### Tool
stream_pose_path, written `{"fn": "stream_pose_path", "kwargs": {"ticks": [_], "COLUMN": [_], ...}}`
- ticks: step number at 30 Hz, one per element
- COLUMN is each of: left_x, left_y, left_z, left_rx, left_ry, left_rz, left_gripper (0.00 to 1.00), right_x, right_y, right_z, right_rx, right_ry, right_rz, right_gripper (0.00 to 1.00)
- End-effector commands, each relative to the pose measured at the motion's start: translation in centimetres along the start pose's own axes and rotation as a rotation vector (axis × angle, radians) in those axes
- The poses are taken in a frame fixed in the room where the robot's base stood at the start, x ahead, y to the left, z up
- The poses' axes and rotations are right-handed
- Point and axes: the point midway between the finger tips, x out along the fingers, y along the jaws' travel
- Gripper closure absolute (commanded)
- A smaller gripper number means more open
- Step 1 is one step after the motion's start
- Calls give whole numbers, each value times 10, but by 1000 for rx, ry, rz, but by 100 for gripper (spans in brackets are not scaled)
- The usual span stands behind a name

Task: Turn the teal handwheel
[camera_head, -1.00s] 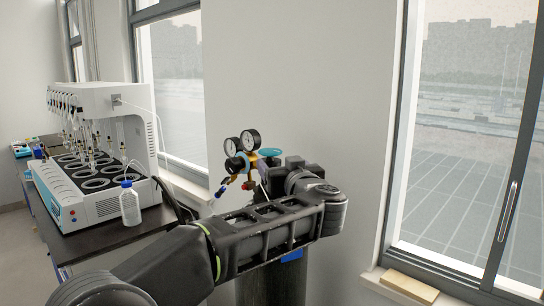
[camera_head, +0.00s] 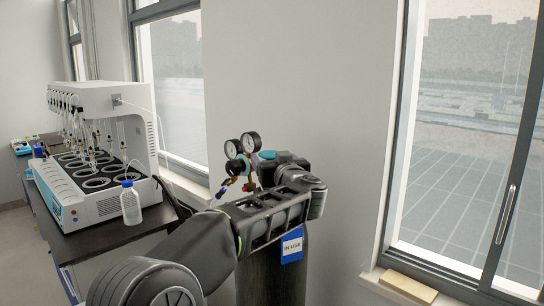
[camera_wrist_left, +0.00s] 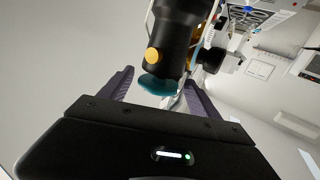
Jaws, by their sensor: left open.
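The teal handwheel (camera_head: 267,155) sits on the gas regulator, just right of its two round gauges (camera_head: 241,145), and is partly hidden by my left gripper (camera_head: 275,164). In the left wrist view the handwheel (camera_wrist_left: 157,85) lies between the two spread fingers of my left gripper (camera_wrist_left: 159,78), under a dark round body with a yellow knob. The left gripper is open. I cannot tell whether a finger touches the wheel. My right gripper is not in view.
The dark gas cylinder (camera_head: 272,272) stands below the regulator with a blue "IN USE" tag (camera_head: 292,247). At left, a white distiller (camera_head: 100,110) and a clear bottle with blue cap (camera_head: 130,205) stand on a black bench. A window sill with a wooden block (camera_head: 409,287) is at right.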

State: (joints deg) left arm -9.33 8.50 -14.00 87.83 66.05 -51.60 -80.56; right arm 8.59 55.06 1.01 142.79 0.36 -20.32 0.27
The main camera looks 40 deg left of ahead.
Motion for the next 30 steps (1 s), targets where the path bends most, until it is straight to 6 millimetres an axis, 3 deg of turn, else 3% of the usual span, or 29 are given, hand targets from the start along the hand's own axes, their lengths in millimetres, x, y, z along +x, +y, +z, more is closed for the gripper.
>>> {"fn": "stream_pose_path", "kwargs": {"ticks": [10,30], "left_x": [4,4], "left_y": [0,0], "left_z": [0,0], "left_rx": [1,1], "left_ry": [0,0], "left_rz": [1,1], "left_gripper": [30,82], "right_x": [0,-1], "right_y": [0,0], "right_z": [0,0], "right_rx": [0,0], "right_ry": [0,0], "right_rz": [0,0], "right_gripper": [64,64]}}
